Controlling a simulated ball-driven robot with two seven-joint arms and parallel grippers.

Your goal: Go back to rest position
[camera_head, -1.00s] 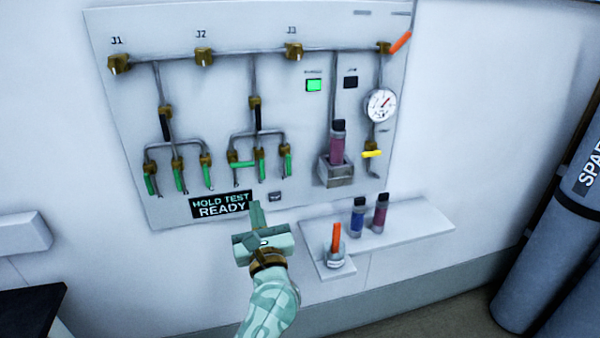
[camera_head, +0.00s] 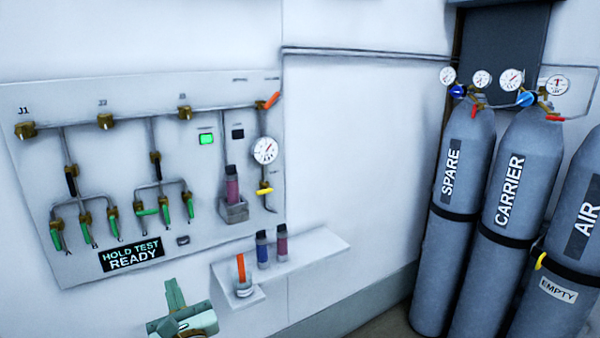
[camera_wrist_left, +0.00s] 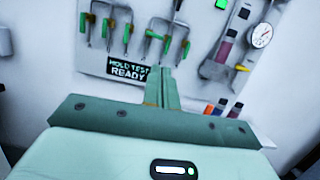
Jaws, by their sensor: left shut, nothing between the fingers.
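My left gripper (camera_head: 175,296) is at the bottom of the head view, below the wall panel and left of the small shelf. Its fingers are shut together with nothing between them, and it stands apart from the panel. The left wrist view also shows its closed fingers (camera_wrist_left: 161,88) pointing toward the panel. Most of the left arm is out of the head view. My right gripper is not in view.
The white panel (camera_head: 215,90) carries pipes, valves, a gauge (camera_head: 265,150) and a "HOLD TEST READY" sign (camera_head: 131,254). A shelf (camera_head: 310,250) below holds two capped vials and an orange item in a cup. Grey cylinders (camera_head: 455,230) stand at right.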

